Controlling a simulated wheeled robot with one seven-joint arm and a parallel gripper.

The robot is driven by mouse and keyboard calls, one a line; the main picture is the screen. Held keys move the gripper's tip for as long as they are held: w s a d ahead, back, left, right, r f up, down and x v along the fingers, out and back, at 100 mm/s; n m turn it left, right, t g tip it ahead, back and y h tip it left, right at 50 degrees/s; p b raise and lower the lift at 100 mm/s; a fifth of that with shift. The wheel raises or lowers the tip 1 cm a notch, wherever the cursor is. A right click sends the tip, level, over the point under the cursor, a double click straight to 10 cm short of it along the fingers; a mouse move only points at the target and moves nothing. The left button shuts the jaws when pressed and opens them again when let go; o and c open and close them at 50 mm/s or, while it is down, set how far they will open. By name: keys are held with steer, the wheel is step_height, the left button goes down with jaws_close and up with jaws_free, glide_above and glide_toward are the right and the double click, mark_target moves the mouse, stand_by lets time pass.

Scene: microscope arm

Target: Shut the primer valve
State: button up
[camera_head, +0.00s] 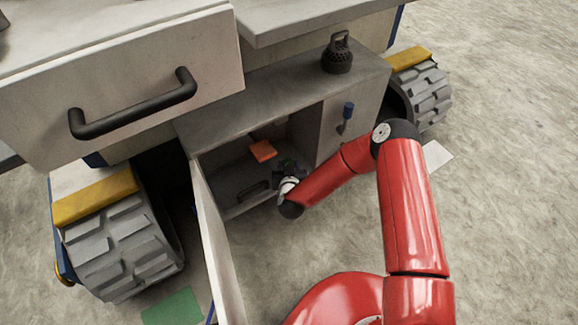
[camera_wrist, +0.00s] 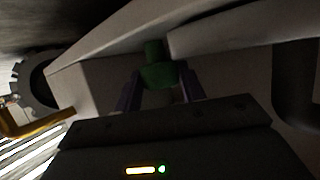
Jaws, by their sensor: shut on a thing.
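My gripper (camera_head: 288,172) reaches into the open compartment of the cabinet, low on its right side. In the wrist view its two dark fingers (camera_wrist: 160,92) are shut on a green knob-like piece (camera_wrist: 160,73); the head view hides this piece behind my wrist. An orange flap-like piece (camera_head: 262,150) shows inside the compartment, left of my gripper and apart from it. No label shows which is the primer valve.
The compartment's pale door (camera_head: 212,245) stands open on the left. A drawer with a black handle (camera_head: 132,108) juts out above left. A black kettle-shaped weight (camera_head: 338,55) stands on the ledge. Treaded wheels (camera_head: 125,245) flank the cabinet. The floor at right is mostly clear.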

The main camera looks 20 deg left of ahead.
stand_by(0.4)
steer(key=o, duration=1)
steer(key=shift+p+v, duration=0.55)
steer(key=shift+v, duration=3.35)
